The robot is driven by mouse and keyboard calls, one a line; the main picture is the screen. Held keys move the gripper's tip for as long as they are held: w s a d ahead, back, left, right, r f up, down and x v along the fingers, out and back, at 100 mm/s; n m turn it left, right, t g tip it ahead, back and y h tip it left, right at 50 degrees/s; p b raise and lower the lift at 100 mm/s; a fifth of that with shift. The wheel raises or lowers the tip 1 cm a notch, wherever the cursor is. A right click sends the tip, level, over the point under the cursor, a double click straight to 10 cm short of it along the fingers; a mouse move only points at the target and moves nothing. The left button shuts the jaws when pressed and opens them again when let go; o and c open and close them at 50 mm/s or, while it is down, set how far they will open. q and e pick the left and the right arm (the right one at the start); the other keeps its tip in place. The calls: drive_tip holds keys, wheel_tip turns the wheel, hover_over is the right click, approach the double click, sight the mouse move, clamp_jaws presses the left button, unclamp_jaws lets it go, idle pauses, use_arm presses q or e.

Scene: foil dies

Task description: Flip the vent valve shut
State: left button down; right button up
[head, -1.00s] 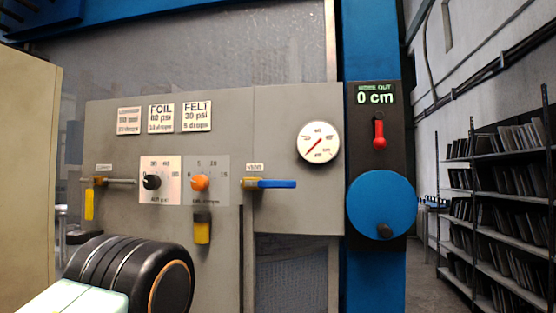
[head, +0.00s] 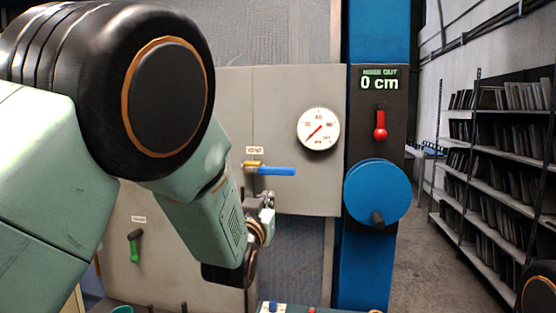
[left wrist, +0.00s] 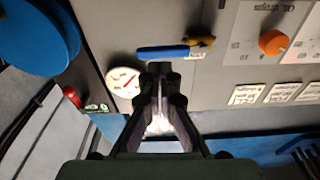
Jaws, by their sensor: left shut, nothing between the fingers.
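The vent valve's blue lever (head: 276,171) lies level on the grey panel, pointing right from its brass body (head: 250,165) under the VENT label (head: 254,150). In the left wrist view the blue lever (left wrist: 162,52) and brass body (left wrist: 202,42) show just beyond the fingertips. My left gripper (head: 267,198) is just below the lever in the head view, partly hidden by my wrist. In the left wrist view its fingers (left wrist: 161,72) are together and empty. I cannot tell whether they touch the lever. My right gripper is not in view.
A round gauge (head: 319,129) is at the lever's upper right. A red lever (head: 380,125) and a blue wheel with a dark knob (head: 377,192) are farther right. A green-handled valve (head: 135,247) is lower left. My left arm hides the panel's left part. Shelves (head: 500,170) stand at right.

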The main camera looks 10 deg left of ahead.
use_arm(q)
wheel_tip(320, 180, up, 6)
drive_tip(key=w+t, duration=0.1)
drive_tip(key=t, duration=0.1)
drive_tip(key=shift+d+n, duration=0.3)
drive_tip(key=shift+r, duration=0.2)
wheel_tip(320, 180, up, 3)
drive_tip(key=p, duration=0.3)
hover_over(276, 171)
drive_tip(key=s, duration=0.2)
drive_tip(key=f, duration=0.4)
drive_tip(key=shift+w+d+p, duration=0.2)
drive_tip(key=shift+d+p, duration=0.2)
drive_tip(key=shift+s+r, duration=0.1)
